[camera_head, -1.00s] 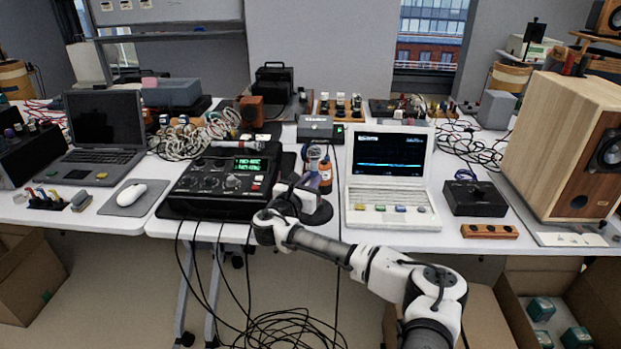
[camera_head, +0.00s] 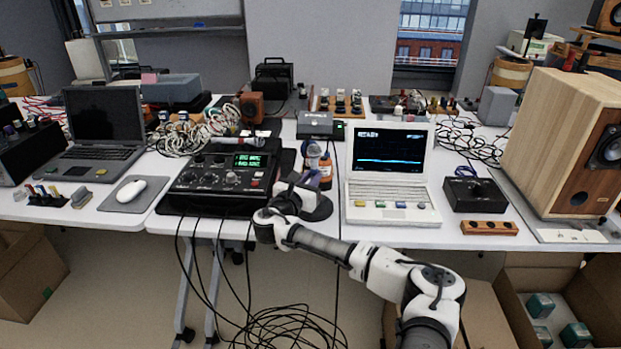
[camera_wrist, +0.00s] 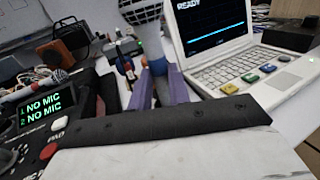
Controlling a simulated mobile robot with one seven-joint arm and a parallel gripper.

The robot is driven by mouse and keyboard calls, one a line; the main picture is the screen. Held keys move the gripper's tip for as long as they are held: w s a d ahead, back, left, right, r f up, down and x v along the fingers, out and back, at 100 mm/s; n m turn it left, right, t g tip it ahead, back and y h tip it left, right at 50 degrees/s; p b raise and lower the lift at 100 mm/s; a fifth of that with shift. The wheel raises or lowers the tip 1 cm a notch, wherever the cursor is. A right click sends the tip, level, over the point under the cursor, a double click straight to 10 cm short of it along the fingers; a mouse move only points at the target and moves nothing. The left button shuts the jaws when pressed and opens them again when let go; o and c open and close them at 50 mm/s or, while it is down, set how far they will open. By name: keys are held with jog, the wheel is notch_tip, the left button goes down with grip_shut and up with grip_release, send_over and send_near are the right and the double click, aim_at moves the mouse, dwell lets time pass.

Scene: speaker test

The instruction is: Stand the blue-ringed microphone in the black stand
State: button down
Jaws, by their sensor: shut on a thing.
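My gripper (camera_head: 314,178) is above the front table edge, just right of the mixer; its fingers (camera_wrist: 156,88) show in the wrist view, closed around a microphone. The microphone (camera_wrist: 152,52) has a grey mesh head pointing up and looks roughly upright; its head also shows in the head view (camera_head: 313,150).
The black mixer (camera_head: 222,180) stands close on the left; its display reads NO MIC on both lines in the wrist view (camera_wrist: 45,106). A white laptop (camera_head: 388,175) stands close on the right. Cables hang below the table.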

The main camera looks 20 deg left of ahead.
jog(key=shift+f+b, duration=0.3)
jog(key=shift+f, duration=0.2)
dwell(0.6)
jog(key=c, duration=1.2)
grip_release()
jog(key=shift+c, duration=0.2)
